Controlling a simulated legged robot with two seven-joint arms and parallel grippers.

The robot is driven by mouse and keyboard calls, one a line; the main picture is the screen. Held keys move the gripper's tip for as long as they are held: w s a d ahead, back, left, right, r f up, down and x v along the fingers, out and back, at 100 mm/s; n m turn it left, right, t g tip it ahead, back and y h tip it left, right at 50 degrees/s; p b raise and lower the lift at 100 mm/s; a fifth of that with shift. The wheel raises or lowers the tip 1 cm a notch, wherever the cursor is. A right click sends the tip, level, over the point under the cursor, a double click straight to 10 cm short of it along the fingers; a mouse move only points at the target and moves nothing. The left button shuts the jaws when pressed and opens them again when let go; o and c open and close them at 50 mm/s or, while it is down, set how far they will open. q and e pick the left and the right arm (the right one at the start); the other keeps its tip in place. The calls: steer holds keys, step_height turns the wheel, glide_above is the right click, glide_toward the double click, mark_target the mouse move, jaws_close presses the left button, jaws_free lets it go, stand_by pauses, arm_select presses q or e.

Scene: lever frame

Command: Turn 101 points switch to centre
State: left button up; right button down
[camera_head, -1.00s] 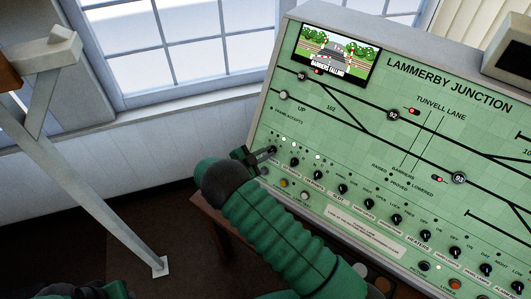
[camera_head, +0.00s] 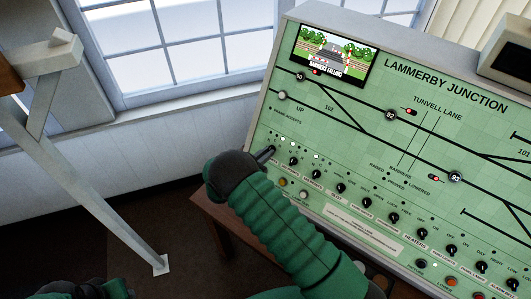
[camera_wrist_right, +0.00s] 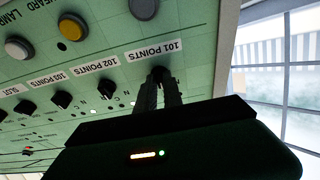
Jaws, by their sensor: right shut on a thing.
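The 101 points switch (camera_wrist_right: 161,72) is a small dark knob on the green panel (camera_wrist_right: 195,60), beside the "101 POINTS" label (camera_wrist_right: 154,50) in the right wrist view. My right gripper (camera_wrist_right: 160,90) is shut on this knob, its two dark fingers on either side of it. In the head view my right gripper (camera_head: 268,153) reaches the panel's left end, and my dark wrist hides most of the fingers and the switch. The knob's pointer direction is hidden by the fingers.
The 102 points knob (camera_wrist_right: 107,88) stands close beside, with more black knobs (camera_head: 340,188) in a row. Round buttons (camera_wrist_right: 72,27) lie near the labels. A screen (camera_head: 333,55) shows a level crossing. A white slanted post (camera_head: 100,175) stands at the left.

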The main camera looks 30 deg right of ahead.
steer(key=shift+w+r, duration=0.15)
steer(key=shift+r, duration=0.1)
steer(key=c, duration=1.8)
jaws_free()
steer(key=o, duration=0.3)
steer(key=shift+f, duration=0.15)
steer(key=b+v, duration=0.2)
steer(key=v, duration=1.5)
steer(key=shift+f, duration=0.15)
steer(key=shift+d, duration=0.1)
